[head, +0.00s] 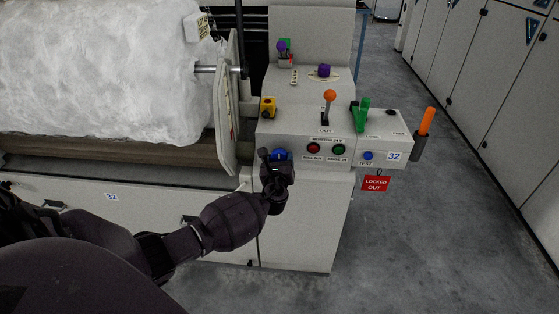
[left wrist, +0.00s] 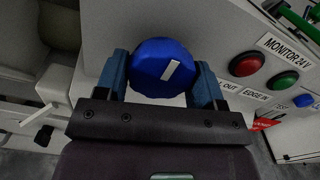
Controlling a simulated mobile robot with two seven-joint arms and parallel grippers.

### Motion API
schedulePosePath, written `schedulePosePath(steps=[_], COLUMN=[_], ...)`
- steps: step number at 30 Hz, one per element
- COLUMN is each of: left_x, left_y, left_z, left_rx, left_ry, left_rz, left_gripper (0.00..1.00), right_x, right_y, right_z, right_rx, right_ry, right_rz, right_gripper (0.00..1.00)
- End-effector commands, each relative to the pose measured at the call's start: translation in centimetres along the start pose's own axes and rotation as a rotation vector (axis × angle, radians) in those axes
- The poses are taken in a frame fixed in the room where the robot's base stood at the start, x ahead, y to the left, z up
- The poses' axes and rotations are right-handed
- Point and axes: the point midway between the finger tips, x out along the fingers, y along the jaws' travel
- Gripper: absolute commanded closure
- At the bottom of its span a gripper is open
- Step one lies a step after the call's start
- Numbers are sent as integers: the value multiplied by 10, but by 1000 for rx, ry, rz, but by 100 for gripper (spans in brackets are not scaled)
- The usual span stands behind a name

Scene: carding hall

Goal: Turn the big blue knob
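The big blue knob (head: 281,155) is on the front face of the pale machine's control box, left of the red and green buttons. In the left wrist view the blue knob (left wrist: 150,60) fills the space between the fingers; its white pointer mark slants up to the right. My left gripper (head: 276,165) is at the knob and hides part of it in the head view. In the left wrist view the left gripper (left wrist: 162,78) has one finger on each side of the knob, seemingly touching it. My right gripper is not in view.
A red button (head: 314,148) and green button (head: 339,149) sit right of the knob. Above are an orange-balled lever (head: 330,96) and a green handle (head: 362,115). A red "locked out" tag (head: 375,184) hangs at the right. The floor right of the machine is clear.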

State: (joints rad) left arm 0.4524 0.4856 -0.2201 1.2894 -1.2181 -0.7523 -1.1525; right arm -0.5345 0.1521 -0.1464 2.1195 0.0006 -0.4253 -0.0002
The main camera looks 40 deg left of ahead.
Motion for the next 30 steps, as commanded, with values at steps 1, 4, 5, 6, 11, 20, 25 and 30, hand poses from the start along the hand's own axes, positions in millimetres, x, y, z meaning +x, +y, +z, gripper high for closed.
schedulePosePath(steps=[1,4,5,6,11,20,25,30], left_x=[0,0,0,0,-1,-1,-1,-1], left_y=[0,0,0,0,0,0,-1,-1], left_z=[0,0,0,0,-2,-4,-5,-5], left_rx=[0,0,-1,-4,-38,-224,-371,-511], left_ry=[0,0,0,1,2,5,5,5], left_rz=[0,0,0,0,0,0,2,2], left_gripper=[56,61,61,61,61,61,61,61], right_x=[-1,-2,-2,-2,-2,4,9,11], right_y=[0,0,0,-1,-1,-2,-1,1], right_z=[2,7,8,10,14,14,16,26], right_rx=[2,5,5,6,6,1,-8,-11], right_ry=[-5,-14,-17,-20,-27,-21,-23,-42], right_rz=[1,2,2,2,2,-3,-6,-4], right_gripper=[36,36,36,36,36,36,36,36])
